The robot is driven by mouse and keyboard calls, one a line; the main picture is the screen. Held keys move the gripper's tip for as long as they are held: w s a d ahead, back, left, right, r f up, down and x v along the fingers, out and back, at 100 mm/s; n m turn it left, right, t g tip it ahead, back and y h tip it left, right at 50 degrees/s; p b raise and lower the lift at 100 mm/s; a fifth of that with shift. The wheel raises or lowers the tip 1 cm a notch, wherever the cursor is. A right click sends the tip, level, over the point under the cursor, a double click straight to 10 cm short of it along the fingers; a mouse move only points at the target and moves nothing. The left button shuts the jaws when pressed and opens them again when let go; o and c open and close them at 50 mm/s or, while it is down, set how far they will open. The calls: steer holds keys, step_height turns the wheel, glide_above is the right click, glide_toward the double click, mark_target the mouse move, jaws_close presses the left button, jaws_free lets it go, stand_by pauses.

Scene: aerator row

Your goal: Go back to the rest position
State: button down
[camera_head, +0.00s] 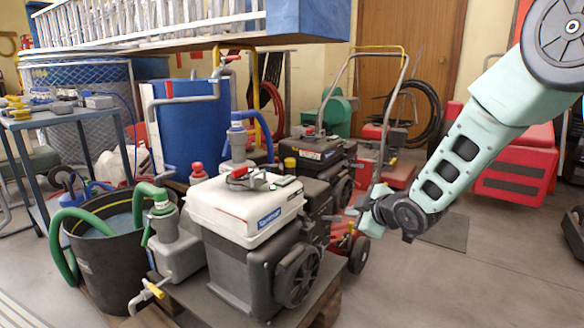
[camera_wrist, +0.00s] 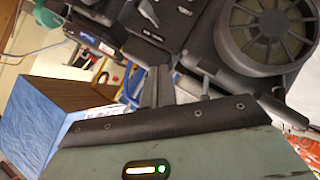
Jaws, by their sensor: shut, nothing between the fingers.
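My gripper (camera_head: 362,213) is at the end of my pale green arm in the head view, which reaches down from the upper right. The gripper is small in that view, points left and looks shut and empty. It is just right of the nearest engine unit (camera_head: 262,262), which has a white top (camera_head: 243,208); I cannot tell whether they touch. The wrist view looks past the dark edge and green body of my gripper, with a round fan grille (camera_wrist: 266,36) close by at the upper right.
A black bucket (camera_head: 105,255) with green hoses stands at the left. A second engine (camera_head: 318,152), a red-wheeled cart (camera_head: 357,248) and a blue barrel (camera_head: 190,125) are behind. Red cases (camera_head: 515,165) stand behind my arm. Grey floor (camera_head: 450,285) is open at lower right.

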steer(key=s+a+r+m+g+h+p, duration=0.1)
steer(key=s+a+r+m+g, duration=0.15)
steer(key=s, duration=0.65)
steer(key=s+a+r+m+g+h+p, duration=0.1)
steer(key=s+a+r+m+g+p, duration=0.15)
steer(key=s, duration=0.65)
steer(key=s+d+r+m+g+h+p, duration=0.1)
steer(key=s+d+r+g, duration=0.15)
steer(key=s, duration=0.85)
steer(key=s+d+r+m+g+h+p, duration=0.1)
steer(key=s+g, duration=0.2)
steer(key=s, duration=0.9)
step_height(320, 180, up, 38)
steer(key=p, duration=3.8)
steer(key=shift+s+f+h, duration=0.2)
steer(key=shift+s+h, duration=0.1)
steer(key=shift+s, duration=0.05)
